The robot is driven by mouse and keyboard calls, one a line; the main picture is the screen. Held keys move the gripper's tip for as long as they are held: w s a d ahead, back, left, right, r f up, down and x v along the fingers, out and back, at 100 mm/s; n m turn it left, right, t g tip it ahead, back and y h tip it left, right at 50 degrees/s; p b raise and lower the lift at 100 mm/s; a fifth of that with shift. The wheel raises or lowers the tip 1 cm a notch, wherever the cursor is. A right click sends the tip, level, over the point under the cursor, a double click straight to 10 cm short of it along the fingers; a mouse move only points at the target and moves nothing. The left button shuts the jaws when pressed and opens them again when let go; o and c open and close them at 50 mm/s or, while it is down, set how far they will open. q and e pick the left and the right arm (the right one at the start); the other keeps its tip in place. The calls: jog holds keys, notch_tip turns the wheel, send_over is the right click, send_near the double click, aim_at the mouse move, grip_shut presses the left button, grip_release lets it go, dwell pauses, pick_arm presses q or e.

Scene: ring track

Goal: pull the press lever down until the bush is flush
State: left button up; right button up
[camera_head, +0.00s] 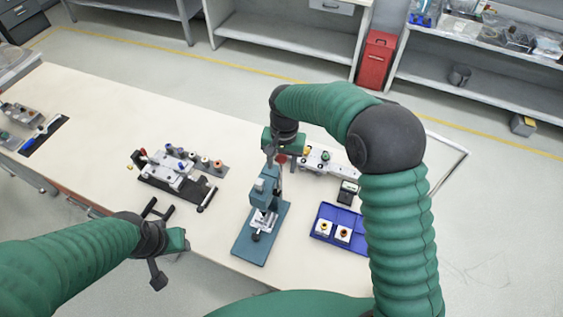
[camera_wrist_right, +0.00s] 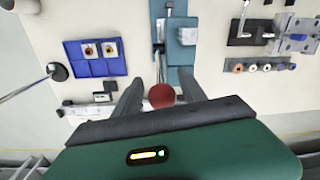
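The press (camera_head: 264,192) stands on a teal base plate (camera_head: 250,245) near the middle of the table. Its lever ends in a red ball knob (camera_head: 281,159), which also shows in the right wrist view (camera_wrist_right: 162,95). My right gripper (camera_head: 279,163) is at the knob; in its wrist view (camera_wrist_right: 160,88) the two fingers stand apart on either side of the knob, with a small gap visible. The bush and its seat are too small and partly hidden to judge. My left gripper (camera_head: 165,262) hangs at the table's front edge, away from the press; its finger opening is unclear.
A blue tray (camera_head: 322,213) with two white blocks lies right of the press. A clamp fixture (camera_head: 175,180) with a row of coloured bushes stands to the left. A white rack (camera_head: 322,160) is behind my right arm. Bare table lies between fixture and press.

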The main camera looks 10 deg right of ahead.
jog(key=shift+w+d+f, duration=0.1)
jog(key=shift+w, duration=0.15)
jog(key=c, duration=0.5)
jog(key=shift+s, duration=0.1)
jog(key=c, duration=0.5)
jog(key=shift+s+a, duration=0.1)
jog(key=shift+a, duration=0.2)
grip_shut()
jog(key=shift+d+r, duration=0.1)
jog(key=shift+r, duration=0.1)
